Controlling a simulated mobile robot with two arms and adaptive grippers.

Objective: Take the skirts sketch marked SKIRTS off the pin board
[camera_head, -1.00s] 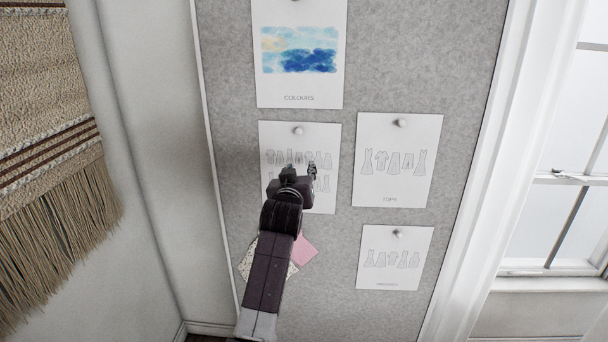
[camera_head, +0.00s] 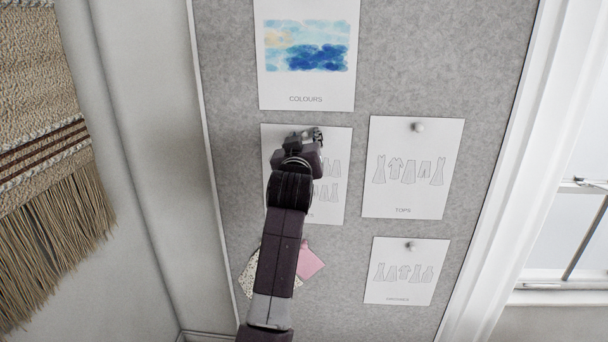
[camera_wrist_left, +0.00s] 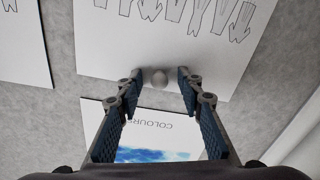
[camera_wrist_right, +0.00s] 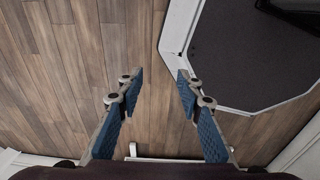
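The skirts sketch (camera_head: 335,203) is a white sheet of skirt drawings on the grey pin board, left of the tops sketch. My left arm covers much of it, and only the end of its label shows. My left gripper (camera_head: 310,136) is at its top edge. In the left wrist view the sheet (camera_wrist_left: 110,55) hangs upside down, and a round pale pin head (camera_wrist_left: 160,78) sits between the open fingertips of my left gripper (camera_wrist_left: 161,76), with a small gap on each side. My right gripper (camera_wrist_right: 158,78) is open and empty above the wooden floor.
The colours sheet (camera_head: 306,85) is pinned just above. The tops sketch (camera_head: 403,198) and a smaller sketch (camera_head: 401,290) are to the right. A pink swatch (camera_head: 311,260) and a speckled one are below. A woven hanging (camera_head: 40,120) is at left, a window at right.

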